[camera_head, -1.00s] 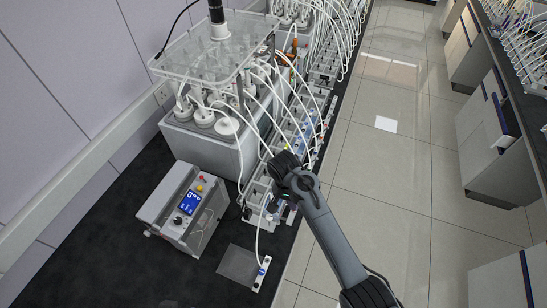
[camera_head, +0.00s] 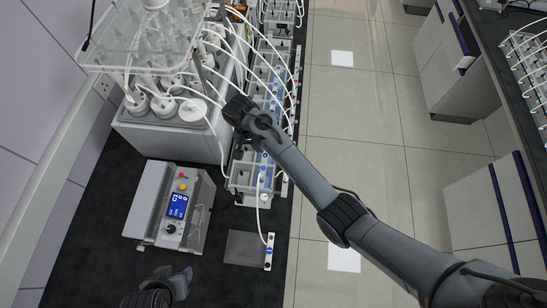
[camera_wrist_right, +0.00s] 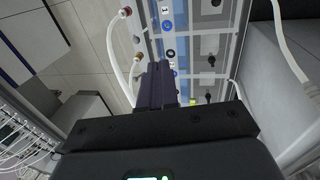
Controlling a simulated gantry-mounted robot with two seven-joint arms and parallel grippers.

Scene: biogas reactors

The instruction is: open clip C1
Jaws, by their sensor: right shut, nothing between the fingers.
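Clip C1 cannot be picked out for certain. A row of clear cells with small round coloured parts (camera_head: 245,178) runs along the bench edge, fed by white tubes. In the right wrist view, a pale panel (camera_wrist_right: 183,42) carries blue round marks (camera_wrist_right: 167,24), a black ring and small black parts. My right gripper (camera_wrist_right: 155,85) is shut and empty, its dark fingers together in front of this panel. In the head view, my right gripper (camera_head: 238,112) is over the cell row, its fingertips hidden. My left gripper (camera_head: 172,280) is low at the left over the black bench, its jaws unclear.
A control box (camera_head: 170,210) with a blue screen stands on the black bench. Near it lies a grey plate (camera_head: 243,248) with a small white strip (camera_head: 269,252) and a tube. A grey bath (camera_head: 180,135) with white-capped bottles stands behind. White tubes arch close around my right gripper.

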